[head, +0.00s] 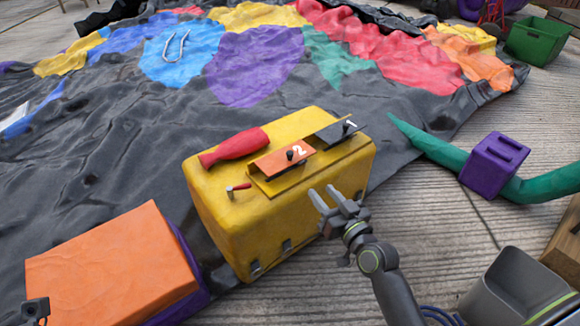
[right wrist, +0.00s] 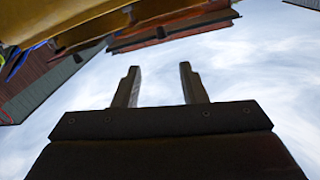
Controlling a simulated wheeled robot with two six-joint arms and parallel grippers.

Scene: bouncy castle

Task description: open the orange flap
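The orange flap (head: 275,163), marked 2 and with a black knob, sits on a raised yellow housing on top of the yellow box (head: 222,205). It lies over the housing; I cannot tell whether it is fully closed. A dark grey flap (head: 334,133), marked 1, is beside it on the right. My right gripper (head: 332,197) is open and empty, in front of the housing and apart from the orange flap. In the right wrist view its two fingers (right wrist: 160,82) stand apart, with an orange-red edge (right wrist: 190,29) beyond them. Only a dark bit of my left gripper (head: 37,308) shows at lower left.
An orange block (head: 110,265) is at lower left. A purple block (head: 494,165) sits on a green tube (head: 545,186) at right.

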